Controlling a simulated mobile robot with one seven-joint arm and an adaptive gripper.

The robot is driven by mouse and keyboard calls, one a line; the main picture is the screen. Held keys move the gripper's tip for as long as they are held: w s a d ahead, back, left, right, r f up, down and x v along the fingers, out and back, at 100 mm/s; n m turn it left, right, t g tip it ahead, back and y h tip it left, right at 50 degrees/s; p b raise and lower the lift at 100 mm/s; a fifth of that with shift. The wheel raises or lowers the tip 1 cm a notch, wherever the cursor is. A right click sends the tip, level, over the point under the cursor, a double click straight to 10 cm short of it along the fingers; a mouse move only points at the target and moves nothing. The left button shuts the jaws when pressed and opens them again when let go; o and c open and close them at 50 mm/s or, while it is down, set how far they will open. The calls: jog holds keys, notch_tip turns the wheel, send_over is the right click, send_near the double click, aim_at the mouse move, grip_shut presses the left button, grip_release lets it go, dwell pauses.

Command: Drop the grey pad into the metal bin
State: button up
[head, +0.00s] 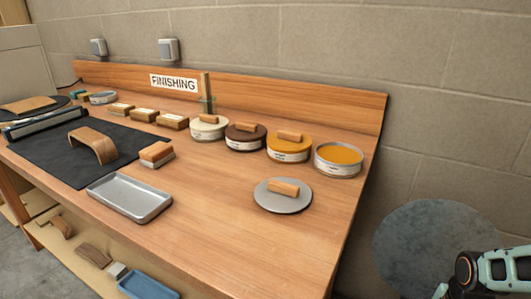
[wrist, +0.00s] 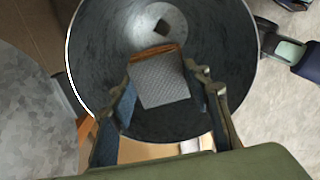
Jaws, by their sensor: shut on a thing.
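My gripper (wrist: 165,98) is shut on the grey pad (wrist: 160,84), a grey textured block with a brown wooden edge, seen between the two fingers in the wrist view. The metal bin (wrist: 95,55) is round and grey with a bright rim. Its open mouth lies beyond the pad, and the pad appears over the opening. I cannot tell how high the pad is above the rim. In the head view only part of my arm shows at the lower right, and no bin is clearly seen.
A mottled grey round surface (head: 430,245) stands right of the wooden bench (head: 235,235). The bench holds an empty metal tray (head: 130,196), several round tins, sanding blocks and a bent wood piece (head: 92,144). A blue tray (head: 148,284) sits on the lower shelf.

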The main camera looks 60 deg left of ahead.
jog(key=shift+f+b, duration=0.9)
jog(key=shift+f, duration=0.55)
jog(key=o, duration=1.1)
jog(key=shift+r, duration=0.1)
notch_tip(320, 180, up, 12)
